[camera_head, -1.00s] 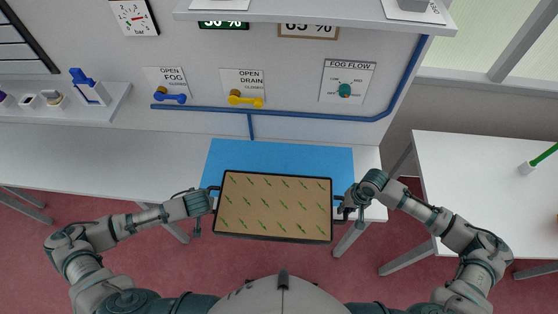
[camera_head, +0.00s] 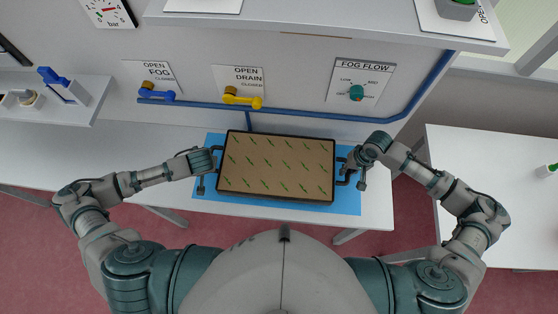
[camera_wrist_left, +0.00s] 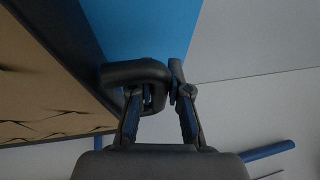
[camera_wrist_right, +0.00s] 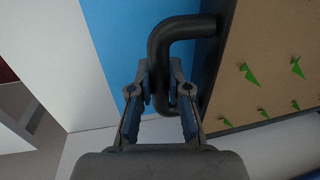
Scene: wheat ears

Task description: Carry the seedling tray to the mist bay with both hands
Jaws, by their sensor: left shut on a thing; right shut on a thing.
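The seedling tray (camera_head: 277,165) is dark-rimmed with a brown bed and rows of small green seedlings. In the head view it is over the blue mat (camera_head: 206,186) on the white bench; whether it touches the mat is not clear. My left gripper (camera_head: 208,172) is shut on the tray's left handle, a dark loop that also shows in the left wrist view (camera_wrist_left: 135,73). My right gripper (camera_head: 350,170) is shut on the right handle, which shows in the right wrist view (camera_wrist_right: 160,50).
On the wall behind are a blue lever (camera_head: 157,94), a yellow lever (camera_head: 242,97), a green fog flow knob (camera_head: 356,92) and a blue pipe (camera_head: 300,115). A shelf (camera_head: 330,22) overhangs above. A white table (camera_head: 480,170) stands at right, with a gap before it.

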